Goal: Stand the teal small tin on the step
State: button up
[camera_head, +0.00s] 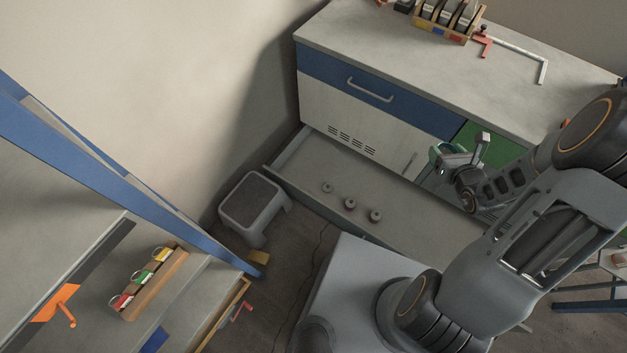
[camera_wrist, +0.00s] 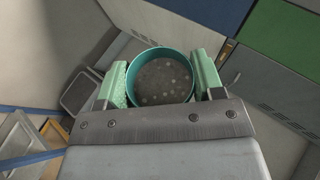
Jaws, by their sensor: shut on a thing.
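The teal small tin (camera_wrist: 160,101) shows in the wrist view as a round teal rim, seen from above, with a grey inside and several pale spots. My gripper (camera_wrist: 163,78) is shut on it, one pale green finger on each side. In the head view my gripper (camera_head: 441,157) is in the air at the right, in front of the cabinet; I cannot make out the tin there. The step (camera_head: 251,201) is a low grey stool with a dark top, on the floor by the wall, well left of my gripper. It also shows in the wrist view (camera_wrist: 79,94), left of the tin.
A long drawer (camera_head: 318,170) stands open between my gripper and the step, with 3 small round things (camera_head: 350,204) in it. The cabinet (camera_head: 365,110) is behind. A workbench with a rack of coloured-label mugs (camera_head: 145,283) stands at the left. The step's top looks clear.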

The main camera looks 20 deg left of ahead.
aim_at(270, 199)
jog(key=u, duration=0.05)
jog(key=k, duration=1.15)
jog(key=u, duration=0.45)
jog(key=i, duration=0.85)
jog(key=u, duration=1.05)
jog(key=i, duration=0.45)
jog(key=u, duration=0.35)
